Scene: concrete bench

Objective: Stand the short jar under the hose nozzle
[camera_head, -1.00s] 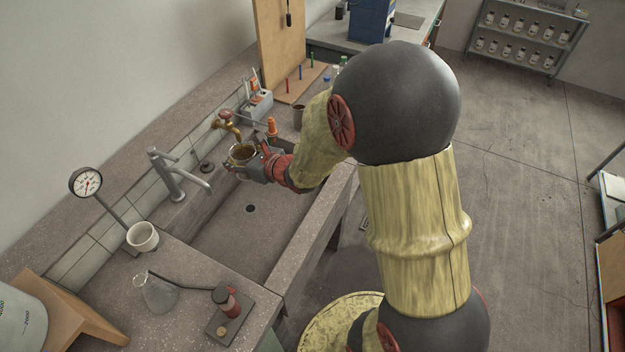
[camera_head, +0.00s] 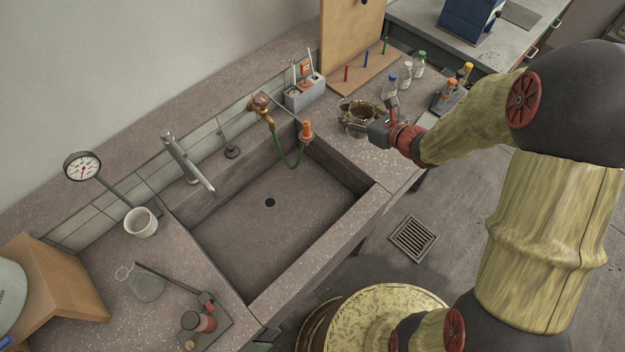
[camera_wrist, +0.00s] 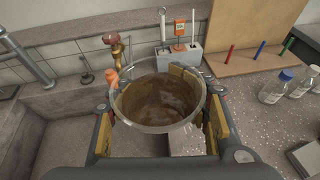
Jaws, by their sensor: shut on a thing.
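My gripper (camera_head: 372,120) is shut on a short, wide glass jar (camera_head: 358,110) with a brownish look inside. They are over the counter, to the right of the sink's far end. In the wrist view, the jar (camera_wrist: 160,98) is upright between my finger pads, with its round mouth open toward the camera. I cannot tell whether its base touches the counter. The orange hose nozzle (camera_head: 306,130) is left of the jar, at the sink's far edge, with a green hose (camera_head: 291,163) looping from the brass tap (camera_head: 263,107). The nozzle (camera_wrist: 113,80) also shows just left of the jar.
The sink (camera_head: 240,222) is empty. A grey holder (camera_head: 304,93) stands behind the jar, with a pegged wooden board (camera_head: 362,72) to its right. Small bottles (camera_head: 405,73) and a dark rack (camera_head: 447,97) stand farther right. A white cup (camera_head: 141,222) is left of the sink.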

